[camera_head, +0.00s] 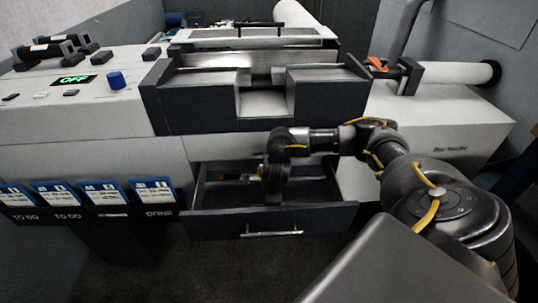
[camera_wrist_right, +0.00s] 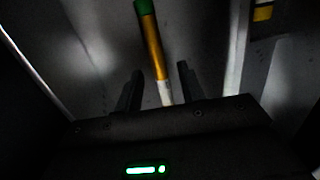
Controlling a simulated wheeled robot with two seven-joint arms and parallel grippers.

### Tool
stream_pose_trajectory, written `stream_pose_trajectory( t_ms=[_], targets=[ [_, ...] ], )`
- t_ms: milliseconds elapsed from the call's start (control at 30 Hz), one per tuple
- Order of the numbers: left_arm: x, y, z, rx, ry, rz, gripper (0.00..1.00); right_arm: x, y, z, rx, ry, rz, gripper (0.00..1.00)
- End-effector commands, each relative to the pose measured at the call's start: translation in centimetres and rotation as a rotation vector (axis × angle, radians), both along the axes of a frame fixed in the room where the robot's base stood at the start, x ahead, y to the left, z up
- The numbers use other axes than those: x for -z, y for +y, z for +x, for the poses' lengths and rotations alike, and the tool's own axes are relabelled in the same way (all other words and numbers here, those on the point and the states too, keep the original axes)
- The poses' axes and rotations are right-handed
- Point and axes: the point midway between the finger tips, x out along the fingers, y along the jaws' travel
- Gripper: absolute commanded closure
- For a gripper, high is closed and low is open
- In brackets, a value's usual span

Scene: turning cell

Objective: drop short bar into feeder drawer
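The feeder drawer (camera_head: 228,219) is pulled out below the machine, with a silver handle on its front. My right gripper (camera_head: 274,198) points down into the drawer. In the right wrist view its two fingers (camera_wrist_right: 160,74) stand apart. A bar (camera_wrist_right: 152,40) with a green end, an orange-yellow middle and a pale near end shows in the gap between them, clear of both fingers. It seems to lie on the drawer floor; its near end is hidden by the gripper body. My left gripper is in neither view.
Small yellow and green bits show in the drawer, and another yellow piece (camera_wrist_right: 263,13) shows at the wrist view's upper right. Card holders (camera_head: 110,212) hang left of the drawer. The machine panel has a green OFF display (camera_head: 74,79) and a blue knob (camera_head: 116,80).

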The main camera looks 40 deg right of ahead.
Motion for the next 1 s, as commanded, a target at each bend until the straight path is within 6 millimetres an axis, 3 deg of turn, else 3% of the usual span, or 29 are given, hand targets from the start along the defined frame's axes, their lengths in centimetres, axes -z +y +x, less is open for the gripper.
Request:
stream_pose_trajectory(
  t_ms=[67, 267, 333, 500, 700, 1000],
  targets=[
    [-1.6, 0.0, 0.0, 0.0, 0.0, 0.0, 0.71, -1.5, 0.0, 0.0, 0.0, -0.001, -0.001, 0.61],
    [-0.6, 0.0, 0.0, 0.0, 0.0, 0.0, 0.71, -5.4, 0.3, -0.8, -0.005, -0.007, 0.002, 0.61],
    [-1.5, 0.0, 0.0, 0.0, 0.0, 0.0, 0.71, -7.5, 0.2, -1.0, -0.004, -0.008, -0.002, 0.61],
    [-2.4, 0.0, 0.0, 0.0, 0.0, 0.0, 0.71, -10.4, 0.4, -1.7, -0.002, -0.006, -0.001, 0.61],
    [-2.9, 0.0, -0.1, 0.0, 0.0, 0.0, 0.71, -12.1, 0.5, -2.3, -0.002, -0.003, 0.0, 0.61],
    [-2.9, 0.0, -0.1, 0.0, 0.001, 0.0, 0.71, -12.5, 0.5, -2.4, 0.001, 0.0, 0.0, 0.61]
  ],
)
